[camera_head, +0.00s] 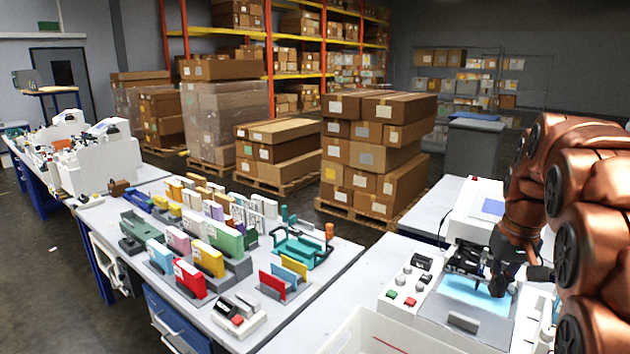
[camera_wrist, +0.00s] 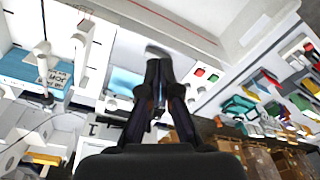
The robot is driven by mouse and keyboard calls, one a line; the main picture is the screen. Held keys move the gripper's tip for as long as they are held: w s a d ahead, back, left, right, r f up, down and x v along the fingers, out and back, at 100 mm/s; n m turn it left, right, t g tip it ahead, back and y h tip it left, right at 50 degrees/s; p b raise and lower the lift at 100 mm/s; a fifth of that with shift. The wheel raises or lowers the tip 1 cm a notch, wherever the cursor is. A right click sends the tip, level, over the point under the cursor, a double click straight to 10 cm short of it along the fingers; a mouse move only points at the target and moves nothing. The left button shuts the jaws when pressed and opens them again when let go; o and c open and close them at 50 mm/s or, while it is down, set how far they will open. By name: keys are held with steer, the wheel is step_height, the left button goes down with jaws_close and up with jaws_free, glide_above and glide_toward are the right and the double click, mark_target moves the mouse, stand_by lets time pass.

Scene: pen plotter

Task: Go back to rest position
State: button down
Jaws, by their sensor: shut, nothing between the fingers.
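My gripper (camera_head: 503,282) is at the right of the head view, over the pen plotter's light-blue bed (camera_head: 462,291). Its dark fingers are together with nothing between them, and the fingers also fill the middle of the wrist view (camera_wrist: 159,85). The bed shows in the wrist view (camera_wrist: 126,82), just beyond the fingers. I cannot tell whether the fingertips touch the bed. The plotter's dark carriage (camera_head: 466,260) is left of my gripper. My copper arm hides the right part of the plotter.
A control panel (camera_head: 400,305) with red and green buttons is left of the bed. A white bin (camera_head: 365,322) stands in front. A table (camera_head: 322,272) with coloured holders is to the left. Stacked cartons (camera_head: 375,155) stand behind. Floor shows at the far left.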

steer(key=s+a+f+g, duration=0.1)
steer(key=s+a+f, duration=0.3)
steer(key=s, duration=0.6)
steer(key=s+a+f+n+g, duration=0.1)
steer(key=s+a+f, duration=0.2)
steer(key=s+a, duration=0.4)
steer(key=s+a+f+g, duration=0.1)
steer(key=s+a+f, duration=0.3)
steer(key=s, duration=0.9)
steer(key=shift+s+a+f+n, duration=0.3)
steer(key=shift+a, duration=0.55)
